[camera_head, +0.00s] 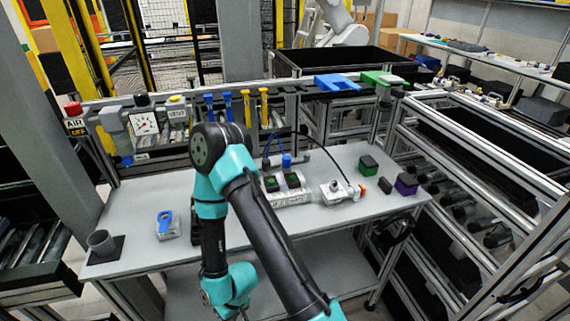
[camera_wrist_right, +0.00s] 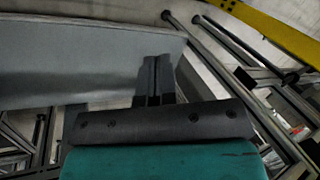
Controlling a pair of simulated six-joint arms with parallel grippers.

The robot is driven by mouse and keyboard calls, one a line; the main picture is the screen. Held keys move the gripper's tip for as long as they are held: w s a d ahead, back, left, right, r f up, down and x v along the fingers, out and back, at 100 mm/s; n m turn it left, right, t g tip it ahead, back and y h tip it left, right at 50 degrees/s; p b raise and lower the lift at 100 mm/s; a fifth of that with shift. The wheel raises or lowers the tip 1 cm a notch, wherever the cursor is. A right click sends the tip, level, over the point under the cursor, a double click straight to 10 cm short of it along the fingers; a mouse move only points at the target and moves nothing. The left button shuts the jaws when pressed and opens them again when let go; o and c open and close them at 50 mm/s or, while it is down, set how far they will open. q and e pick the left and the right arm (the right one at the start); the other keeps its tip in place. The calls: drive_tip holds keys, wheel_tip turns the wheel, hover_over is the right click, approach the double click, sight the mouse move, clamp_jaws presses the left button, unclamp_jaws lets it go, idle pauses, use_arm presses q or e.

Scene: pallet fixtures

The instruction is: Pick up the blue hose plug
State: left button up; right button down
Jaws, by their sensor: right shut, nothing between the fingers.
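The blue hose plug is most likely the small upright blue piece (camera_head: 286,160) on a grey fitting at the back middle of the workbench (camera_head: 330,252), in the head view. A thin dark hose arches close by. My right gripper (camera_wrist_right: 154,80) shows in its wrist view with its two dark fingers together and nothing between them. It is beside a grey panel edge, and no plug shows there. In the head view one arm of mine folds down in front of the bench, its hand low at the bottom edge, far from the blue piece. My left gripper is not visible.
A framed rack (camera_head: 480,160) stands right.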

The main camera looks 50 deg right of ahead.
drive_tip(key=c, duration=1.8)
unclamp_jaws()
drive_tip(key=shift+c, duration=0.2)
drive_tip(key=o, duration=1.1)
